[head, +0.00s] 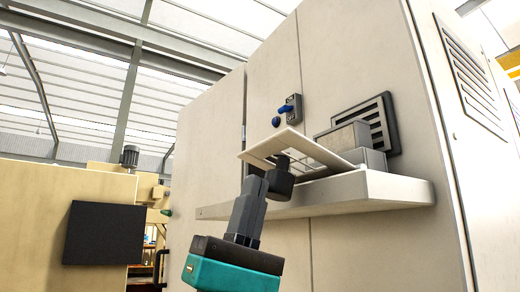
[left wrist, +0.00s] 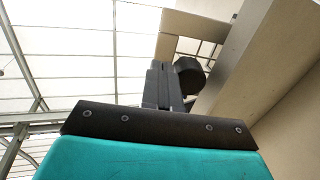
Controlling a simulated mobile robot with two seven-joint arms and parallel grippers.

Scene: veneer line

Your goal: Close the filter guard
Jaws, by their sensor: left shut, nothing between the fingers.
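The filter guard (head: 312,148) is a pale, framed panel that stands out at a tilt above a shelf on the cabinet front, apart from the wall at its near edge. Part of its frame shows in the left wrist view (left wrist: 185,23). A dark, rounded knob (head: 280,184) sits below the guard's near part; it also shows in the left wrist view (left wrist: 188,75). My left gripper (head: 257,184) points up from below, shut and empty, with its fingertips beside the knob. I cannot tell whether they touch. My right gripper is out of view.
The shelf (head: 385,188) juts out from the cabinet (head: 345,245) just right of my left gripper. A grey box (head: 352,137) and a dark slatted vent (head: 377,118) are behind the guard. A blue switch (head: 289,106) is above. Open space lies to the left.

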